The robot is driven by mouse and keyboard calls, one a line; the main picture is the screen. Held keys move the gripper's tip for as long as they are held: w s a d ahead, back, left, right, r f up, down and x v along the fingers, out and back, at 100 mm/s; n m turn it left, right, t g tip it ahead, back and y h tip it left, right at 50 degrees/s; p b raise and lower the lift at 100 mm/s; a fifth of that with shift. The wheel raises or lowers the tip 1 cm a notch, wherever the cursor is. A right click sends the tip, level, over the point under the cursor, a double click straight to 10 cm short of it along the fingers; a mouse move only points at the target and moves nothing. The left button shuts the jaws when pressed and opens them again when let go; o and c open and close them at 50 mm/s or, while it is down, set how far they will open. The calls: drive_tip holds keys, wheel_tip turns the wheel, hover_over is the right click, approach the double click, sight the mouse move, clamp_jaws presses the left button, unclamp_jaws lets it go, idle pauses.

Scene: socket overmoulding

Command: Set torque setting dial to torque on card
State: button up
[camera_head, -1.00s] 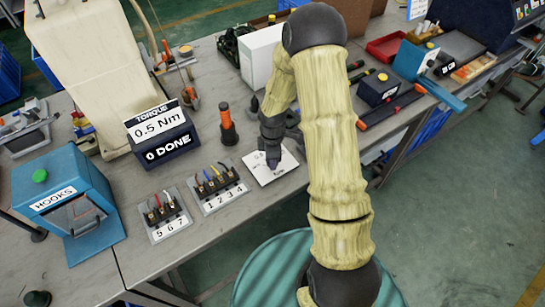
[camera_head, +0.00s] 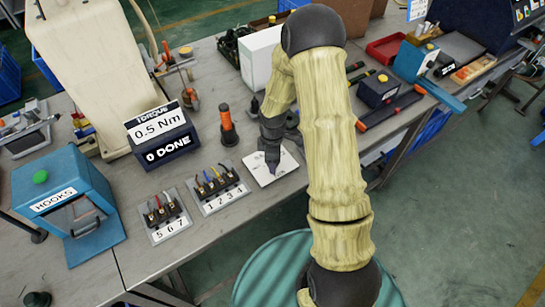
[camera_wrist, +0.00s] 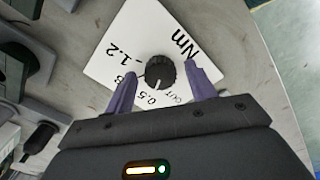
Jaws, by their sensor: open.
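The torque dial is a black ribbed knob (camera_wrist: 160,72) on a white plate (camera_wrist: 112,62) printed with "Nm", "1.2" and "0.5". Its pale mark faces the "0.5" side in the wrist view. My gripper (camera_wrist: 159,68) is open, with one purple finger on each side of the knob; I cannot tell whether they touch it. In the head view my gripper (camera_head: 272,168) points down over the white plate (camera_head: 286,167) and hides the knob. The torque card (camera_head: 159,124) reads "0.5 Nm", above a "0 DONE" display (camera_head: 168,150).
Left of the plate are socket holders numbered 1 to 4 (camera_head: 222,199) and 5 to 7 (camera_head: 170,229). An orange-handled tool (camera_head: 227,125) stands behind them. A blue HOOKS box (camera_head: 65,195) is at far left. A white box (camera_head: 258,58) stands behind my arm.

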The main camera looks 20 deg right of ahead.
drive_tip(key=shift+r, duration=0.1)
wheel_tip(320, 180, up, 17)
drive_tip(key=shift+p, duration=0.4)
drive_tip(key=shift+r, duration=0.1)
idle(0.3)
drive_tip(key=s+r+m+t+p, duration=0.1)
drive_tip(key=s+r+m+p, duration=0.1)
drive_tip(key=s+r+m, duration=0.2)
drive_tip(key=s+r+m+t+p, duration=0.1)
drive_tip(key=s+r+m, duration=0.3)
drive_tip(key=s+m, duration=0.6)
drive_tip(key=shift+s+m+t+p, duration=0.3)
drive_tip(key=shift+s+m+p, duration=0.1)
drive_tip(key=shift+p, duration=0.2)
